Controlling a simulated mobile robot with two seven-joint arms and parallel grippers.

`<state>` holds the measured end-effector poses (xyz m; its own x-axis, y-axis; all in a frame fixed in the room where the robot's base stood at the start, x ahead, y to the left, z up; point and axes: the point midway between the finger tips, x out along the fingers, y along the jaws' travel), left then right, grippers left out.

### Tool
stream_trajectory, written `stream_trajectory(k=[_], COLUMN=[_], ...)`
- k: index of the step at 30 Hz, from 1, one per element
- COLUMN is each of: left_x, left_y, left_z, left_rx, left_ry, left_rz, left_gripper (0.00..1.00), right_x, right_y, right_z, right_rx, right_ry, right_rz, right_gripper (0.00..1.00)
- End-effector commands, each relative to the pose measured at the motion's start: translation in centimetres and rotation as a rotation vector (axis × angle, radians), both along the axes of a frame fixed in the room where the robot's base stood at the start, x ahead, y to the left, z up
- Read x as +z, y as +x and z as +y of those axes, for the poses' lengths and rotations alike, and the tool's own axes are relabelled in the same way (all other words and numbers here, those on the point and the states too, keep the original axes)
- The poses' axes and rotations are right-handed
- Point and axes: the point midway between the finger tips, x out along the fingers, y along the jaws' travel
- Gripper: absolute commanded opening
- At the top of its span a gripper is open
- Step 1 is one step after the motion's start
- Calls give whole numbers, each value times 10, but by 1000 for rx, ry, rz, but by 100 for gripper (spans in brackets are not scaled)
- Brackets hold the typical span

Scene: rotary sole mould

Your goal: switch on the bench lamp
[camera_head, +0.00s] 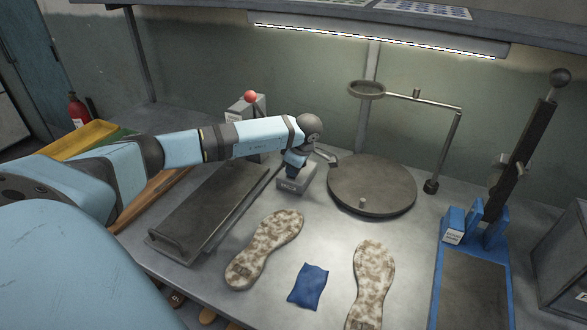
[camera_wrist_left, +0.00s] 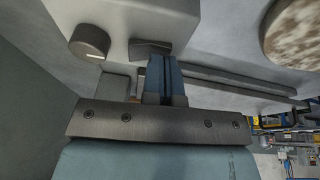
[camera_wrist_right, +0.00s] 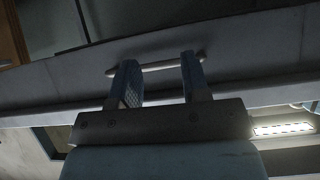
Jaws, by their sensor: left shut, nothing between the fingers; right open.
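The bench lamp (camera_head: 375,33) is a long strip under the shelf at the back, and its strip glows white. A small grey control box (camera_head: 291,186) stands on the bench beside the round plate. In the left wrist view the box (camera_wrist_left: 125,15) carries a dark rocker switch (camera_wrist_left: 149,48) and a round knob (camera_wrist_left: 89,41). My left gripper (camera_head: 291,172) is over the box, shut and empty. Its fingertips (camera_wrist_left: 160,62) are right at the rocker; I cannot tell whether they touch it. My right gripper (camera_wrist_right: 160,75) is open and empty, outside the head view.
A round dark plate (camera_head: 372,184) is right of the box, a long grey tray (camera_head: 210,210) left of it. Two mottled soles (camera_head: 265,248) and a blue cloth (camera_head: 308,286) lie in front. A blue-based lever press (camera_head: 450,270) stands at right. A pale bar (camera_wrist_right: 155,67) shows beyond my right fingers.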

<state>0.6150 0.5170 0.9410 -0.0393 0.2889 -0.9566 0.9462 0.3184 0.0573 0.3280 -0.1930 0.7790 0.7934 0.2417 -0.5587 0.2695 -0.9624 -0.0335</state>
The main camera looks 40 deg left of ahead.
Motion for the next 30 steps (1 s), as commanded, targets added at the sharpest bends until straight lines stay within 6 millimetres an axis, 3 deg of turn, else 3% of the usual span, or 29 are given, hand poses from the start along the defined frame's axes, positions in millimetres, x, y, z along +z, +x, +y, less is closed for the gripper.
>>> stream_trajectory(k=[28,30], left_x=[4,14], left_y=[15,14], left_z=[5,6], left_rx=[0,1], left_ry=[-1,-1], left_rz=[2,2], left_gripper=[0,0], right_x=[-4,3], right_y=[0,1], right_z=[1,2], right_rx=[-3,-4], right_ry=[6,6], right_rz=[1,6], right_gripper=[43,43])
